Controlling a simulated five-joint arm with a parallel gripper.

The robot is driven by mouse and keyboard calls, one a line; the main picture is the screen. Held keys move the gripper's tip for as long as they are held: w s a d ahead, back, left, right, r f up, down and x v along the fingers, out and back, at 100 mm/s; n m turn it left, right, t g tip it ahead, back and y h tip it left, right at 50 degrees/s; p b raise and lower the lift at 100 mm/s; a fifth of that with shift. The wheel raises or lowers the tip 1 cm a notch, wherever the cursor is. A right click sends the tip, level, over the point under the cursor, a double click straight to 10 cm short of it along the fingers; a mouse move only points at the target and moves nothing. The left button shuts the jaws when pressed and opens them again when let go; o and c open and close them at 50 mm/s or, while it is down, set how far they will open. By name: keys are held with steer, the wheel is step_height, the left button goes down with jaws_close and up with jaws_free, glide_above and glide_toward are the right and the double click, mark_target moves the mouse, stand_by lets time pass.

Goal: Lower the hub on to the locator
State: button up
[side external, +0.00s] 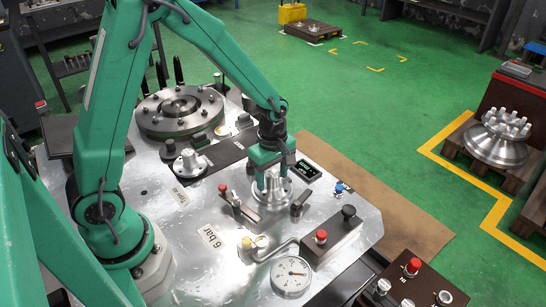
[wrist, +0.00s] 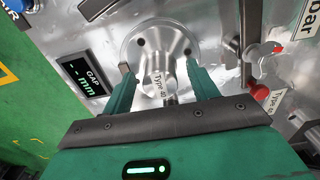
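The hub (wrist: 160,45) is a silver round part with a flange and bolt holes. In the wrist view it lies between my fingertips, and a "Type 40" label shows on the side toward the camera. My gripper (wrist: 160,70) has one green finger on each side of the hub, its tips against it. In the side view my gripper (side external: 272,172) points down at the silver hub (side external: 272,192) over the metal table. The locator is hidden beneath the hub, so I cannot tell whether they touch.
A gap display (wrist: 86,72) showing dashes stands beside the hub. A red-knobbed lever (side external: 236,204) and a dark clamp (side external: 300,203) flank it. Another small flanged part (side external: 190,163) and a large bolted ring (side external: 178,110) stand left.

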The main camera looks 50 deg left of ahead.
steer(key=shift+r, duration=0.15)
step_height(320, 180, up, 7)
steer(key=shift+f, duration=0.15)
steer(key=shift+r, duration=0.45)
steer(key=shift+r, duration=0.1)
steer(key=shift+s+r, duration=0.15)
steer(key=shift+r, duration=0.1)
steer(key=s+a+r+m+t, duration=0.2)
steer(key=s+r+m+t, duration=0.3)
steer(key=s+r+m, duration=0.8)
steer(key=s+m, duration=0.2)
steer(key=m, duration=0.3)
steer(key=shift+s+r+t, duration=0.15)
steer(key=shift+t, duration=0.15)
